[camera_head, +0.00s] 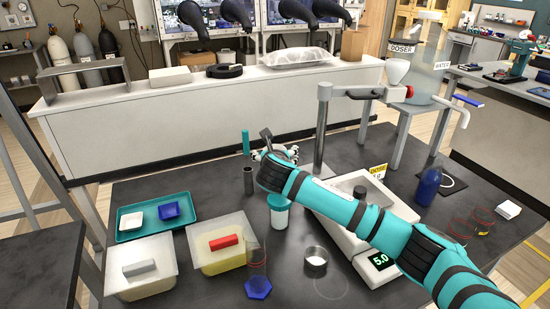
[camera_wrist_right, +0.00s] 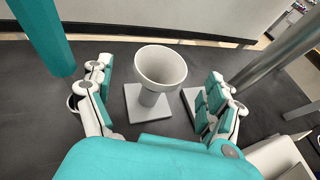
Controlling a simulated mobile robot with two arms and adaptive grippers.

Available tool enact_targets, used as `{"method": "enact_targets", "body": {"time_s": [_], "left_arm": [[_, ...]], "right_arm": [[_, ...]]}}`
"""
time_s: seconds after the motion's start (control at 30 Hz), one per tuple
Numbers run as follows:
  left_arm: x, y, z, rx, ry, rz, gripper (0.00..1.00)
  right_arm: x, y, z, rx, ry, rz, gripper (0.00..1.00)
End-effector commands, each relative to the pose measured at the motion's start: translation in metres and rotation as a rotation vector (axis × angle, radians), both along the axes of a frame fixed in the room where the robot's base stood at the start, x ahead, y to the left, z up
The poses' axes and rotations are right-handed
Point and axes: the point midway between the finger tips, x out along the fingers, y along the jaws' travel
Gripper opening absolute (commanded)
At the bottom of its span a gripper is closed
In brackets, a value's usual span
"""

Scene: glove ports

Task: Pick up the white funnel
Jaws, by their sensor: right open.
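The white funnel (camera_wrist_right: 160,68) shows in the right wrist view, wide mouth up, with its narrow part above a pale square base (camera_wrist_right: 133,113) on the dark table. My right gripper (camera_wrist_right: 160,78) is open, with one finger on each side of the funnel and visible gaps between. Nothing is held. In the head view my right arm comes in from the right, and the right gripper (camera_head: 280,152) is over the table's far part. It hides most of the funnel there. My left gripper is not in view.
A teal post (camera_head: 245,142) and a grey metal stand (camera_head: 322,130) rise on either side of the gripper. A blue bottle (camera_head: 428,186) stands right.

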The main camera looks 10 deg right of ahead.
Motion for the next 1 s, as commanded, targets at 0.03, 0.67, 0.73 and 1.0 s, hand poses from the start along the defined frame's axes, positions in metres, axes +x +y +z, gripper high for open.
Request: {"method": "enact_targets", "body": {"time_s": [0.03, 0.67, 0.73, 1.0], "left_arm": [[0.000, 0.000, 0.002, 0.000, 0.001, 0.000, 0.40], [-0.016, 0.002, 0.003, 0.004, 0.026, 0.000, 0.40], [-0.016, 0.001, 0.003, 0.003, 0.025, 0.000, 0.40], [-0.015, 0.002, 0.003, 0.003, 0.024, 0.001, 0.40]], "right_arm": [[0.006, -0.002, -0.001, -0.001, 0.001, -0.003, 0.89], [0.039, -0.010, -0.016, 0.000, 0.000, 0.000, 0.84], [0.039, -0.010, -0.016, 0.000, 0.000, 0.000, 0.75], [0.038, -0.010, -0.016, 0.000, 0.001, 0.000, 0.45]]}}
